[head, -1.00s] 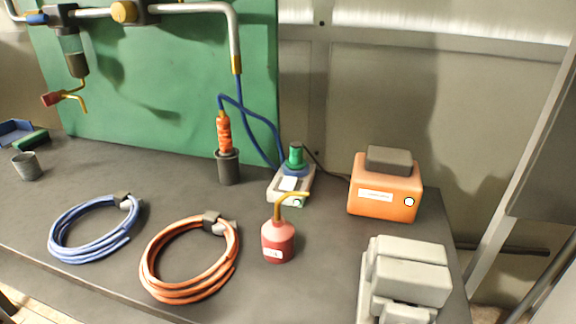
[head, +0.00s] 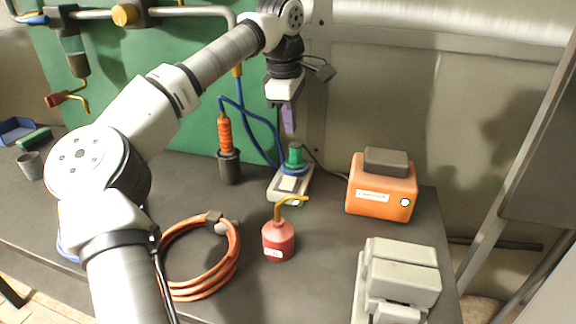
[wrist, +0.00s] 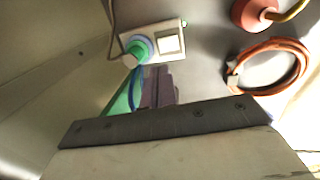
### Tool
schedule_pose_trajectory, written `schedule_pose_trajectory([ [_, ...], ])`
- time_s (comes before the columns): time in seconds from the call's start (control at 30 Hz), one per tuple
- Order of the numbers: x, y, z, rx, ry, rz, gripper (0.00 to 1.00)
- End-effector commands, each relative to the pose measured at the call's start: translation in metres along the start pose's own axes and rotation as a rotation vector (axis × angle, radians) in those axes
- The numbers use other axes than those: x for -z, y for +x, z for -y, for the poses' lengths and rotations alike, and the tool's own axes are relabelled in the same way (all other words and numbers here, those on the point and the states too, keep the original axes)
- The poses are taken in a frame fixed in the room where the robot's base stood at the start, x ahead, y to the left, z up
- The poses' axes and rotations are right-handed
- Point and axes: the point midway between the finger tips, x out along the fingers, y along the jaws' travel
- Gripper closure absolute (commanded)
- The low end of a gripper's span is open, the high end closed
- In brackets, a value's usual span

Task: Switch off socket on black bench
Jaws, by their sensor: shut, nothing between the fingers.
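The socket (head: 290,184) is a pale block on the black bench (head: 330,270). A green plug (head: 295,157) with a blue collar stands in its far end, and a pale rocker switch sits on its near end. A small green light shows at its near edge. In the wrist view the socket (wrist: 153,42) is at the upper middle, with the switch (wrist: 171,40) right of the plug (wrist: 137,48). My gripper (head: 289,130) points down above the socket's far end, apart from it. Its purple-grey fingers (wrist: 158,88) are together and empty.
A red oil can (head: 278,240) with a yellow spout stands just in front of the socket. An orange box (head: 381,190) is to the right, and an orange tool in a dark holder (head: 229,165) to the left. An orange hose coil (head: 200,255) lies front left.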

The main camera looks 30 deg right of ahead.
Motion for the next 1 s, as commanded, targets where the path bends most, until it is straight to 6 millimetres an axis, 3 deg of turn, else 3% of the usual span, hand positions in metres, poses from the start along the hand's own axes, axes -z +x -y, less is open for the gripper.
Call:
schedule_pose_trajectory([
  [0.13,0.01,-0.002,0.001,0.02,-0.004,-0.053,1.0],
  [0.53,0.01,0.006,0.001,0.021,-0.003,-0.049,1.0],
  [0.67,0.011,0.024,0.002,0.022,-0.002,-0.047,1.0],
  [1.0,0.013,0.096,0.003,0.023,-0.003,-0.046,1.0],
])
